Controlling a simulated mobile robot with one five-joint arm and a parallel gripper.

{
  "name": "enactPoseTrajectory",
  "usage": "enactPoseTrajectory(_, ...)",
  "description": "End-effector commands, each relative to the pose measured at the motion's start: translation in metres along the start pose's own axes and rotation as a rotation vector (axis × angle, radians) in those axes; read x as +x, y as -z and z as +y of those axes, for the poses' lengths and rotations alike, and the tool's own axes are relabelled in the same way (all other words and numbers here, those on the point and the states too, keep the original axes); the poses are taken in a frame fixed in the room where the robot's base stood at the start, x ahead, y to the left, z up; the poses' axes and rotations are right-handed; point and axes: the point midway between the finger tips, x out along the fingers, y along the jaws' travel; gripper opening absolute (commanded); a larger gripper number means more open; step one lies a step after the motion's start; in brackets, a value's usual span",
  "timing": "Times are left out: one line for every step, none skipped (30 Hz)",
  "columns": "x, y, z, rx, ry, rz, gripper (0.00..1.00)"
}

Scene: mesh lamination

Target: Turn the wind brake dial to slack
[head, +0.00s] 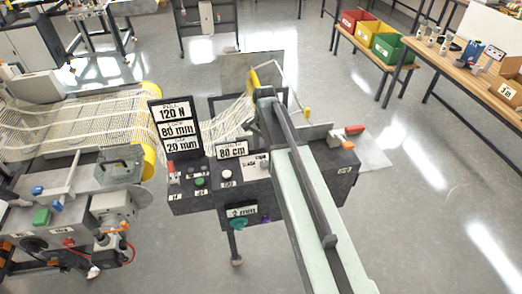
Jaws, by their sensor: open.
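The dark lamination console (178,203) stands in the middle of the view, with small dials and buttons on its top and front. A teal knob (238,224) sits on its front face under a small white label, with a purple knob (266,218) to its right. I cannot tell which control is the wind brake dial; labels are too small to read, and my arm covers part of the console. My gripper (265,93) is at the arm's dark far end, above the console's back, apart from the front knobs. It is open and appears empty; its fingers are hard to make out.
A sign (176,128) reading 120 N, 80 mm and 20 mm stands on the console. Netting runs from a machine (75,120) with a yellow roller at left. A wooden bench (450,65) and coloured bins (386,47) stand at right. The floor at lower right is clear.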

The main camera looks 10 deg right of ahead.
Motion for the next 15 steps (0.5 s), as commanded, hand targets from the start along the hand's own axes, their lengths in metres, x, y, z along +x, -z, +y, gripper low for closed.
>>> enactPoseTrajectory(-0.003,0.002,-0.003,0.020,0.000,0.000,0.58)
enactPoseTrajectory(-0.002,0.002,-0.002,0.025,0.000,0.000,0.58)
enactPoseTrajectory(0.000,0.002,-0.002,0.027,0.000,0.000,0.58)
enactPoseTrajectory(0.002,0.002,-0.001,0.027,0.000,0.000,0.58)
enactPoseTrajectory(0.003,0.002,-0.001,0.026,0.000,0.000,0.58)
enactPoseTrajectory(0.006,0.002,-0.001,0.026,0.000,0.000,0.58)
enactPoseTrajectory(0.009,0.002,-0.001,0.026,0.000,0.000,0.58)
enactPoseTrajectory(0.012,0.002,-0.001,0.025,0.000,0.000,0.58)
enactPoseTrajectory(0.017,0.002,-0.001,0.025,0.000,0.000,0.58)
enactPoseTrajectory(0.022,0.002,-0.001,0.025,0.000,0.000,0.58)
enactPoseTrajectory(0.026,0.002,-0.001,0.025,0.000,0.000,0.58)
enactPoseTrajectory(0.034,0.002,-0.001,0.025,0.000,0.000,0.58)
enactPoseTrajectory(0.039,0.002,-0.001,0.025,0.000,0.000,0.58)
enactPoseTrajectory(0.045,0.002,-0.001,0.025,0.000,0.000,0.58)
enactPoseTrajectory(0.052,0.002,-0.001,0.025,0.000,0.000,0.58)
